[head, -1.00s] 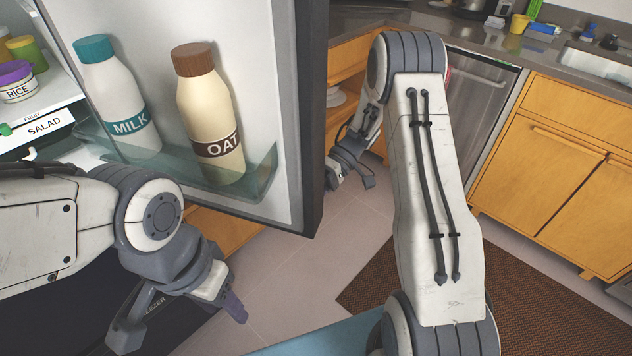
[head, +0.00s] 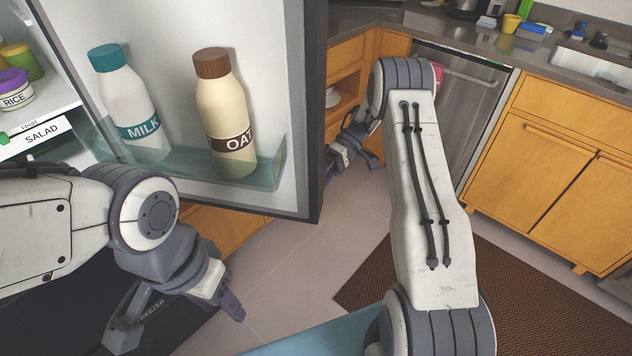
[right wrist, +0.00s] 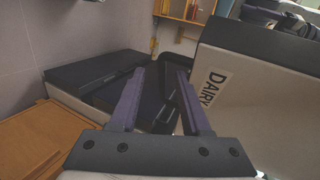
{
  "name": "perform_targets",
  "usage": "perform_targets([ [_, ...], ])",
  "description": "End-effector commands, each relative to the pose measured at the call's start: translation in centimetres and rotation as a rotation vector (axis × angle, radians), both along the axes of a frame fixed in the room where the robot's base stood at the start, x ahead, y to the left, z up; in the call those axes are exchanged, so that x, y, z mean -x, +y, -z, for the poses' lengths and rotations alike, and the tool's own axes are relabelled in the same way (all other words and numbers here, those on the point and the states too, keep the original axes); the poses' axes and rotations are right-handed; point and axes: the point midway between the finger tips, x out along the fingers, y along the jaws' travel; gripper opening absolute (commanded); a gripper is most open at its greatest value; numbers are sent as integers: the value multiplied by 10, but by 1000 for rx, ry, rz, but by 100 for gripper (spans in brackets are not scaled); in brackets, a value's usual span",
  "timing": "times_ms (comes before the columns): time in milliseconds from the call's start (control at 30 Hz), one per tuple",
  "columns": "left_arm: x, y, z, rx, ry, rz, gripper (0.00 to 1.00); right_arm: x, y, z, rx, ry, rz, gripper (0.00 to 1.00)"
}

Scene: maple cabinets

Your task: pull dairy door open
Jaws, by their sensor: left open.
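The fridge door (head: 275,60) stands open in the head view, its inner face toward me, with a milk bottle (head: 130,105) and an oat bottle (head: 225,110) in its clear bin (head: 272,172). In the right wrist view a pale panel (right wrist: 265,100) with a dark edge and a DAIRY label (right wrist: 213,88) lies right of my right gripper (right wrist: 162,72). That gripper's fingers are apart, with no held object visible between them. In the head view my right gripper (head: 338,158) is beyond the door's free edge, partly hidden. My left gripper (head: 178,318) is open and empty below the door.
Fridge shelves with a rice tub (head: 16,92) and a SALAD label (head: 43,134) are at left. A black freezer front (head: 165,325) is below. Wooden cabinets (head: 550,170) and a dishwasher (head: 470,110) stand at right. A brown mat (head: 500,290) lies on the floor.

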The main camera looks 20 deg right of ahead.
Motion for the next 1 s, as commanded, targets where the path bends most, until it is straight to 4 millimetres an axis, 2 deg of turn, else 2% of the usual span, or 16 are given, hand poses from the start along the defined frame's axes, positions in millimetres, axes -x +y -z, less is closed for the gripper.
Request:
perform_targets([
  [367,0,0,2,0,0,0,50,-20,-14,1,0,-3,0,48],
  [700,0,0,2,0,0,0,50,-21,-16,0,0,-2,2,48],
  [900,0,0,-8,0,0,0,50,-21,-16,-2,0,-2,2,48],
  [1000,0,0,-6,0,0,0,50,-21,-16,0,1,-2,2,48],
])
